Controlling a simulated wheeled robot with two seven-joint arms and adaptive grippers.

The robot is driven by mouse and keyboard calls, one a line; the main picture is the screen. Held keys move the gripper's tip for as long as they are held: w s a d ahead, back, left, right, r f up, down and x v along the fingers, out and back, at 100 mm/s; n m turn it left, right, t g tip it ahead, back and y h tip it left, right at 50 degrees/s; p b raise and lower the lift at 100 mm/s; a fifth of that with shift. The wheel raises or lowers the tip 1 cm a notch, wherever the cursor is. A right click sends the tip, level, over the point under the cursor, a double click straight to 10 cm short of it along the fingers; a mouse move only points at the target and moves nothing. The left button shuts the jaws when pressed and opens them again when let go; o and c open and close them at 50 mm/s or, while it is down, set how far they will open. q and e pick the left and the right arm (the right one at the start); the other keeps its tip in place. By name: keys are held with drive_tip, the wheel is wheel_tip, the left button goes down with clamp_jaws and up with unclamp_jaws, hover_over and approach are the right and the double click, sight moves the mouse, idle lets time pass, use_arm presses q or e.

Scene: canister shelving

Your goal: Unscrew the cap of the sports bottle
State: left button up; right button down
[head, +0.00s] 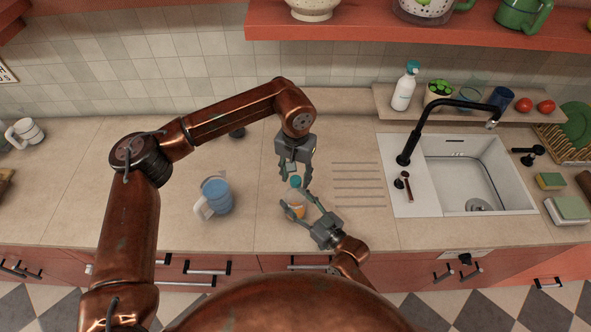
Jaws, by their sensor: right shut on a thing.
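The sports bottle (298,209) stands on the counter near its front edge, with a pale and orange body and a teal-blue cap (296,182). My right gripper (298,204) comes in from the lower right and is shut on the bottle body, one finger on each side. My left gripper (295,177) points down from above, at the cap. Its fingers are spread apart, one to each side of the cap; whether they touch it I cannot tell. The lower bottle is partly hidden by the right fingers.
A blue mug (216,194) stands left of the bottle. Right of it are drain grooves (358,184) and the sink (465,170) with a black faucet (425,130).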

use_arm(q)
drive_tip(key=shift+f, duration=0.2)
clamp_jaws()
idle(0.4)
